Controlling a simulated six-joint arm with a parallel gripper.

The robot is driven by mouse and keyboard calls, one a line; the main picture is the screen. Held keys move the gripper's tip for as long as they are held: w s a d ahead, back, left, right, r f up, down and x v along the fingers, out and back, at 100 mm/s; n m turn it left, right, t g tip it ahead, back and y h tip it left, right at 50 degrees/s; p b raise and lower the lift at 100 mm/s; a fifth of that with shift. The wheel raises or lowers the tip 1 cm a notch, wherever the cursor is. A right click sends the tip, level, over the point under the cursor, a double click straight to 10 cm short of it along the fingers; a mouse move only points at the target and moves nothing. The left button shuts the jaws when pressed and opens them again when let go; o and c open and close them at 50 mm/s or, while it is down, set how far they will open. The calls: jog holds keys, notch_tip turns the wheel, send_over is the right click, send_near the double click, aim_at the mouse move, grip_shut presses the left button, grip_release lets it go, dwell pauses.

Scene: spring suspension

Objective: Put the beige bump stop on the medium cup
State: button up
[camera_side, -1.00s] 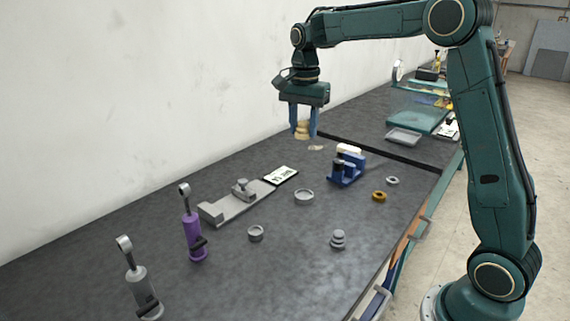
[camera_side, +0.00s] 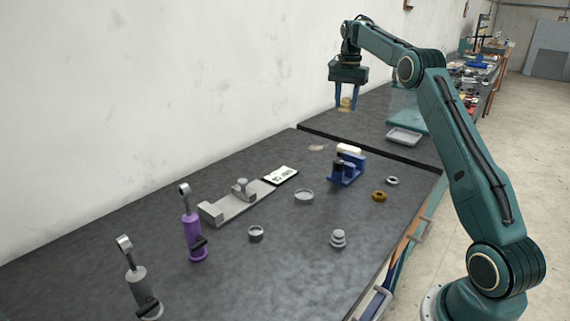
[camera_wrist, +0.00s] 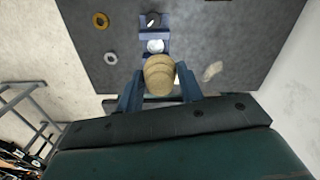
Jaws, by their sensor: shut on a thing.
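My gripper (camera_side: 346,100) is shut on the beige bump stop (camera_side: 346,104), a stacked, ribbed piece, and holds it high above the far part of the bench. In the wrist view the bump stop (camera_wrist: 158,75) sits between the two blue fingers of my gripper (camera_wrist: 158,88). Two round grey cups stand on the bench, well away from my gripper: a wider, shallow one (camera_side: 304,197) near the middle and a smaller one (camera_side: 255,233) nearer the front. I cannot tell which is the medium cup.
A blue stand (camera_side: 347,172) with dark and white parts, an orange ring (camera_side: 379,196), a pale ring (camera_side: 392,181) and a stepped grey piece (camera_side: 338,239) are at right. A grey fixture (camera_side: 235,203), a display (camera_side: 281,175), and purple (camera_side: 194,235) and grey (camera_side: 143,290) shock absorbers are at left.

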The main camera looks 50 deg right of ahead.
jog(key=d, duration=0.1)
jog(key=s+d, duration=0.1)
jog(key=d, duration=0.1)
jog(key=shift+s+d+f, duration=0.2)
jog(key=shift+d+f, duration=0.05)
jog(key=shift+d, duration=0.15)
jog(key=shift+f, duration=0.1)
send_over(350, 157)
jog(key=s+a, duration=0.1)
jog(key=a, duration=0.2)
jog(key=f, duration=1.4)
jog(key=shift+d, duration=0.25)
jog(key=shift+f, duration=0.1)
jog(key=shift+f, duration=2.8)
jog(key=shift+f, duration=0.15)
jog(key=o, duration=1)
